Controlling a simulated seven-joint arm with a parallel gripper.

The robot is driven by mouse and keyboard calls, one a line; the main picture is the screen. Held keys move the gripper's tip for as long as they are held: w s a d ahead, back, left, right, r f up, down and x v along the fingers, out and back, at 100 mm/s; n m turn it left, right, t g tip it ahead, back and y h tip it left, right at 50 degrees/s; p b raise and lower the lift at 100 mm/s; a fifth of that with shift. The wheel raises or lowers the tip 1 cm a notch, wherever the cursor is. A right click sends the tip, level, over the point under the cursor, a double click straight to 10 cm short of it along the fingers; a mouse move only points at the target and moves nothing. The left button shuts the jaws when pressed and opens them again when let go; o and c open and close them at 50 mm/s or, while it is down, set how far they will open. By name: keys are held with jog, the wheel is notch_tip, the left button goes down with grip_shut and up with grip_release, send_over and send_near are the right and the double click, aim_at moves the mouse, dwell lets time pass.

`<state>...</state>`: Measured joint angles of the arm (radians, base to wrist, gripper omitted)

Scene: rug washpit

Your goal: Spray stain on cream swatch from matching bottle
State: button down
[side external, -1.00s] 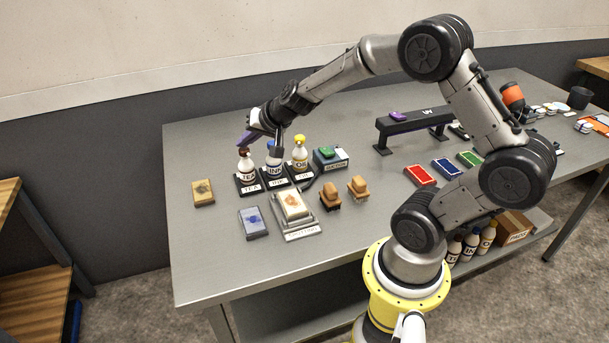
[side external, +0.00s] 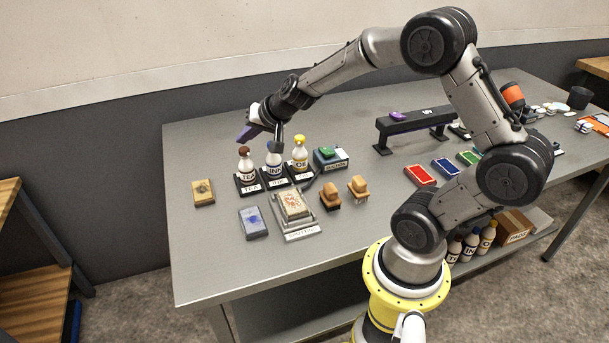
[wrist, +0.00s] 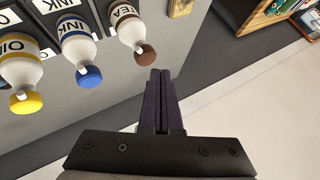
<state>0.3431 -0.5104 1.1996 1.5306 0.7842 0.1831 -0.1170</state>
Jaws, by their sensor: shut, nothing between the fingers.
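The TEA bottle (side external: 245,166), brown-capped, the INK bottle (side external: 274,163), blue-capped, and the OIL bottle (side external: 300,157), yellow-capped, stand upright in a row of black holders. In the wrist view the TEA bottle (wrist: 130,30) is nearest the fingers, with INK (wrist: 77,45) and OIL (wrist: 20,70) to its left. My gripper (side external: 243,135) is above and behind the TEA and INK bottles, its purple fingers (wrist: 160,75) shut and empty, apart from the bottles.
A brown-stained swatch (side external: 203,193) and a blue-stained swatch (side external: 254,222) lie on the table. Two brushes (side external: 331,196) stand right of the station. A labelled box (side external: 331,159) with a green item sits right of OIL. The front left table is clear.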

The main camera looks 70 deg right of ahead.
aim_at(247, 152)
jog(key=shift+r, duration=3)
jog(key=shift+r, duration=0.1)
dwell(0.4)
jog(key=shift+f, duration=3.05)
jog(key=shift+f, duration=0.1)
jog(key=shift+f, duration=0.35)
